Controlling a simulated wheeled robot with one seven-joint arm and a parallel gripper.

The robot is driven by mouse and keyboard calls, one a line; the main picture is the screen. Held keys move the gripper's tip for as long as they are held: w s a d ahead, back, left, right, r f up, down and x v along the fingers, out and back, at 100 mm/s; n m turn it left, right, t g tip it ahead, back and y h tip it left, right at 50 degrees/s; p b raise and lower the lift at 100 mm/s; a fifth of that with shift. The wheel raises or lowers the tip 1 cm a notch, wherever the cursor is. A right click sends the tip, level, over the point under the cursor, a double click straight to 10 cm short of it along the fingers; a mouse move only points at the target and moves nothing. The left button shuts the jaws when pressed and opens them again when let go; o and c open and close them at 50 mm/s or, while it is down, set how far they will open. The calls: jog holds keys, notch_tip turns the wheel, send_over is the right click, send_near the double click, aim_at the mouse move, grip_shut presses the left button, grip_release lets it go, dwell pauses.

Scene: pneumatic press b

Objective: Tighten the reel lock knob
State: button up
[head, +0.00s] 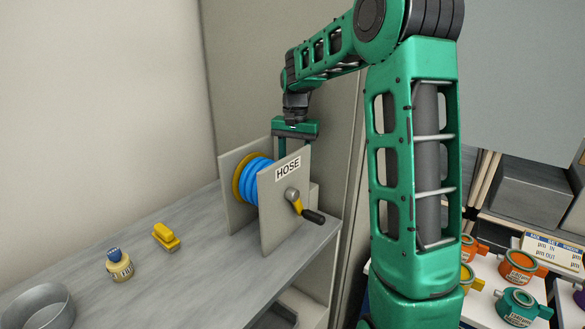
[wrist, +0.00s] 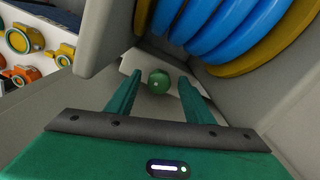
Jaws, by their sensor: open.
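The hose reel, a coil of blue hose (head: 256,180) with yellow rims between two grey side plates, stands on the grey shelf; the front plate (head: 282,225) reads HOSE. A small round green knob (wrist: 158,82) shows in the wrist view beside the blue coil, on a pale surface; I take it for the reel lock knob. It is hidden in the head view. My gripper (head: 296,146) points down behind the front plate, its fingertips hidden there. In the wrist view its two fingers (wrist: 160,77) are open, one on each side of the knob, with visible gaps; contact is not seen.
A crank with a black handle (head: 313,215) sticks out from the front plate. A yellow block-like tool (head: 166,237), a small labelled bottle (head: 119,265) and a grey round pan (head: 40,308) stand on the shelf. Coloured parts, including a teal one (head: 517,308), lie at right.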

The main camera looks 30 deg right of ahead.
jog(key=c, duration=1.1)
jog(key=shift+o, duration=0.2)
jog(key=shift+m, duration=0.5)
jog(key=o, duration=1.1)
jog(key=shift+c, duration=0.2)
notch_tip(320, 180, up, 11)
jog(key=shift+f, duration=0.1)
